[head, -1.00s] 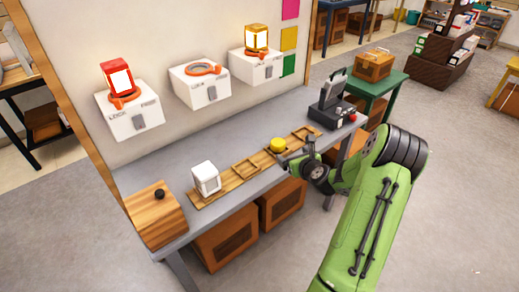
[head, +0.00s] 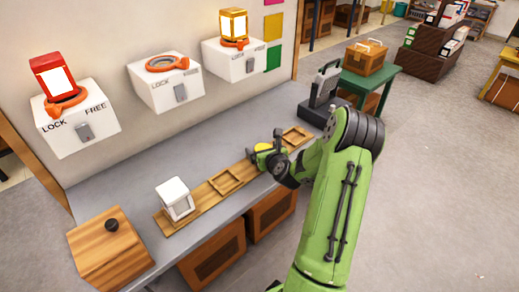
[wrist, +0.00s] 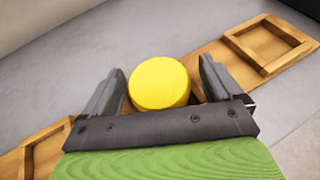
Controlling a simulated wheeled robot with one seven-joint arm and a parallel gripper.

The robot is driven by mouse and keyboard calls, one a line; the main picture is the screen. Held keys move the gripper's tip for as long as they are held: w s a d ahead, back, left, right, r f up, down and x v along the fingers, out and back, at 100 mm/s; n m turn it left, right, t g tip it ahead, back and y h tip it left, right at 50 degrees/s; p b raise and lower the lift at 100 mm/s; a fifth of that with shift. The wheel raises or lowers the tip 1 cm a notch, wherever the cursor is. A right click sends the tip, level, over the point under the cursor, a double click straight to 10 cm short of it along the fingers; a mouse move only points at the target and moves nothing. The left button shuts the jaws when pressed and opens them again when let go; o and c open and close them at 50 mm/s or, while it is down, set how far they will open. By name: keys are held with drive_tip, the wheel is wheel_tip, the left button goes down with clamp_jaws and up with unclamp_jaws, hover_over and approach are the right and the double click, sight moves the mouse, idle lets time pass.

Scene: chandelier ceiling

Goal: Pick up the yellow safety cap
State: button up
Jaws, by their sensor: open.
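The yellow safety cap (wrist: 159,82) is a short round cylinder on the long wooden board on the bench. In the wrist view it lies between the two open fingers of my gripper (wrist: 162,88), with a gap showing on its left side and a smaller one on its right. In the head view my gripper (head: 265,153) is low over the board and covers most of the cap (head: 262,147), so only a bit of yellow shows. I cannot tell whether a finger touches the cap.
The wooden board (head: 203,193) has square frames and a white lantern-like block (head: 175,199). A wooden box with a black knob (head: 109,248) stands at the near left. A dark device (head: 321,99) sits at the bench's far end. Wall boxes (head: 77,126) hang behind; grey bench is clear.

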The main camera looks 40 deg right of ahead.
drive_tip(key=shift+w+d+f, duration=0.25)
drive_tip(key=shift+w, duration=0.1)
drive_tip(key=shift+s+a+r, duration=0.45)
drive_tip(key=shift+c, duration=0.6)
drive_tip(key=shift+w+d+f, duration=0.15)
drive_tip(key=c, duration=0.9)
